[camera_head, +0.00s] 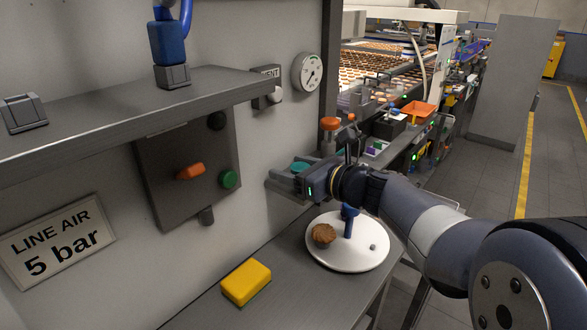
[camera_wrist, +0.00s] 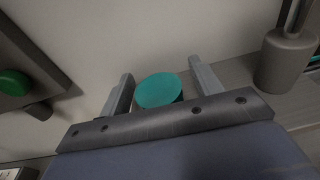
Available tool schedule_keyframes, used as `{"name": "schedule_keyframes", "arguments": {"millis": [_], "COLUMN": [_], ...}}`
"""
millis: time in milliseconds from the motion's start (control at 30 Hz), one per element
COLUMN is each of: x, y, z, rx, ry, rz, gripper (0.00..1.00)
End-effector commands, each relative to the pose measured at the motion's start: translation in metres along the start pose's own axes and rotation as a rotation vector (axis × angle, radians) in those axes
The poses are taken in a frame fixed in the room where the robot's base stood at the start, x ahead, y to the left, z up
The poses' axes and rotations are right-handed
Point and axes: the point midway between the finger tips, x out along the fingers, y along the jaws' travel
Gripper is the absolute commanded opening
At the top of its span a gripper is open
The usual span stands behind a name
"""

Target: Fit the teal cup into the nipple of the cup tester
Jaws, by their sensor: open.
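The teal cup (camera_head: 301,167) shows as a round teal top at my gripper (camera_head: 284,178) in the head view. In the wrist view the teal cup (camera_wrist: 158,90) lies between the two grey fingers of my gripper (camera_wrist: 163,82), which is open. A gap shows on each side of the cup. Its underside and what it rests on are hidden. I cannot tell for sure which part is the cup tester's nipple. A blue fitting (camera_head: 167,45) on a grey base stands on the upper shelf, with a blue hose above it.
A pressure gauge (camera_head: 307,72) is on the wall. A panel (camera_head: 160,165) carries an orange lever and a green button. Below, a white round plate (camera_head: 365,262) holds a brown biscuit (camera_head: 323,234) and a blue post. A yellow block (camera_head: 246,283) lies on the bench. An orange-topped post (camera_head: 330,124) stands behind my gripper.

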Motion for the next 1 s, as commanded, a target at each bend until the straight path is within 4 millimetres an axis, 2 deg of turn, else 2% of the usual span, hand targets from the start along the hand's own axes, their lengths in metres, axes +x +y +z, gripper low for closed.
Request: {"name": "schedule_keyframes", "arguments": {"millis": [167,400,600,800,1000], "x": [-0.016,-0.064,-0.094,-0.107,-0.108], "y": [-0.001,-0.001,-0.001,0.000,0.000], "z": [0.000,0.000,0.000,0.000,0.000], "rx": [-0.002,-0.002,-0.001,0.000,0.001], "ry": [-0.002,-0.002,0.000,0.000,0.000], "rz": [-0.003,-0.007,-0.004,-0.001,0.000], "gripper": [0.61,0.61,0.61,0.61,0.61]}}
